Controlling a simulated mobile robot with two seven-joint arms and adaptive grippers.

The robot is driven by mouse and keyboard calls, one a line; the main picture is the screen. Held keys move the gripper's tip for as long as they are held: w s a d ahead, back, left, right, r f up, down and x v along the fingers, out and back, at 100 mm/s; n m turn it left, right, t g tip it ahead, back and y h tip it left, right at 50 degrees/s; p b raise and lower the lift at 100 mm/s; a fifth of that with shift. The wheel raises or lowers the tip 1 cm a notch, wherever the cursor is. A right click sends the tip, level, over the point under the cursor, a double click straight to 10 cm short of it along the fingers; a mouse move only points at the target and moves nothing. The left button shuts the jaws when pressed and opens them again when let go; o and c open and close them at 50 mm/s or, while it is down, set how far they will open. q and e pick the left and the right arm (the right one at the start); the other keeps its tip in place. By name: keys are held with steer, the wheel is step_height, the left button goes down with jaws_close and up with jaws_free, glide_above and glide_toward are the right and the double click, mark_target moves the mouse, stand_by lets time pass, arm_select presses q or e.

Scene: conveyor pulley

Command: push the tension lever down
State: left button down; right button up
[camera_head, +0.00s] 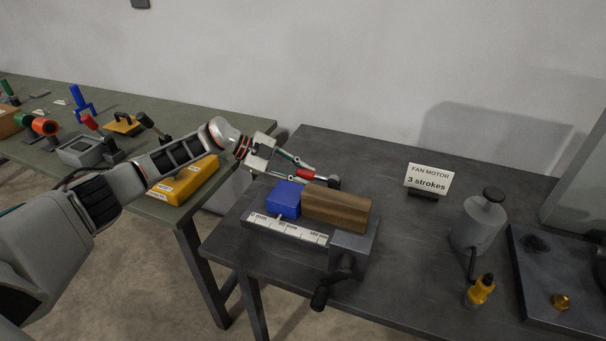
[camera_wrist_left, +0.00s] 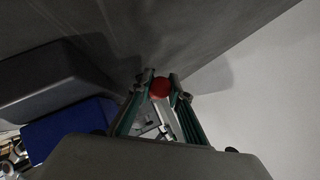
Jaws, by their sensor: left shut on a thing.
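My left gripper (camera_head: 306,173) reaches in from the left over the dark bench, behind the brown block. It is shut on a red handle (camera_head: 306,176), which also shows as a round red end between the fingertips in the left wrist view (camera_wrist_left: 160,87). A pale bar runs below the red end in that view. I cannot tell whether this is the tension lever, and its lower part is hidden. My right gripper is not in view.
A vise with a blue jaw (camera_head: 284,198), brown block (camera_head: 336,207) and ruler stands close in front of the gripper. A "FAN MOTOR 3 strokes" sign (camera_head: 428,180), an oil can (camera_head: 478,222) and a dark plate are to the right. A yellow box (camera_head: 187,181) lies under my left arm.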

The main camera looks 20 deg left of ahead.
arm_select(q)
steer(key=shift+s, duration=0.1)
stand_by(0.3)
steer(key=c, duration=1.8)
jaws_free()
steer(key=shift+f, duration=0.1)
steer(key=shift+c, duration=0.2)
steer(key=v, duration=1.2)
